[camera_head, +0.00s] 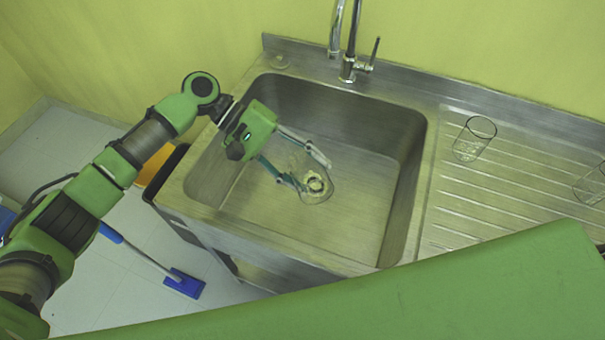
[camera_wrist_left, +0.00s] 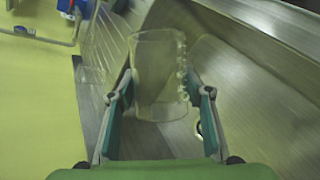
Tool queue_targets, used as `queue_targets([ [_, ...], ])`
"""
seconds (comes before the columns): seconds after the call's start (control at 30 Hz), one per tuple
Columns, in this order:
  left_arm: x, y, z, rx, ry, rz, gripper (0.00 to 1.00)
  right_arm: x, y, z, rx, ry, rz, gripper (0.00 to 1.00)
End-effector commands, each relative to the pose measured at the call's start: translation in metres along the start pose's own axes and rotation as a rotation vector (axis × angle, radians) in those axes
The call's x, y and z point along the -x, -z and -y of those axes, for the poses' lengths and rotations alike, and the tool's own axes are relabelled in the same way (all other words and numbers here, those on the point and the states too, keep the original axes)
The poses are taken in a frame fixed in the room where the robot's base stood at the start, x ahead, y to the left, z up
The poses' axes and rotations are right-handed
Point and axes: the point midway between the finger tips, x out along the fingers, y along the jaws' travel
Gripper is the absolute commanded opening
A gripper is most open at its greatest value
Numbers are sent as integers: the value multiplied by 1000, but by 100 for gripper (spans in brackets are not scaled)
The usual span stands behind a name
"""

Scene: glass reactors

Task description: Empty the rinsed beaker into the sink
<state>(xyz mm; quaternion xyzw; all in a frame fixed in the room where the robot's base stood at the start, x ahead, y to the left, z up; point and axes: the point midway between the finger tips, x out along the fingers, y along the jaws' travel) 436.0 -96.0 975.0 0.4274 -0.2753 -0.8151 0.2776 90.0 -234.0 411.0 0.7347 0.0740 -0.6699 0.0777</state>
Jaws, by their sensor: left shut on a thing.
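My left gripper (camera_head: 305,167) is inside the steel sink (camera_head: 362,205), its two fingers shut on a clear glass beaker (camera_head: 321,190). The beaker is held within the basin, in front of the round drain (camera_head: 315,184) as the head view sees it. In the left wrist view the beaker (camera_wrist_left: 158,70) sits between the fingertips of the left gripper (camera_wrist_left: 160,90), with clear droplets along its right side. The beaker's tilt and how much liquid is in it are hard to tell through the glass. My right gripper is not in view.
A chrome faucet (camera_head: 348,45) rises behind the basin. A glass (camera_head: 474,138) stands on the ridged drainboard (camera_head: 470,205) to the right, and another (camera_head: 592,185) is at the right edge. A blue mop (camera_head: 184,283) lies on the floor at left.

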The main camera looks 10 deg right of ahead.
Motion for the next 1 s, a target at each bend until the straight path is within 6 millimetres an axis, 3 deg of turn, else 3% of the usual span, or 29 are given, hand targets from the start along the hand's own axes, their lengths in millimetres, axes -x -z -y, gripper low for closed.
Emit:
queue_targets([
  [1.0, 8, 9, -5, 167, -70, 181, 23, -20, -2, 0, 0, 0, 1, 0],
])
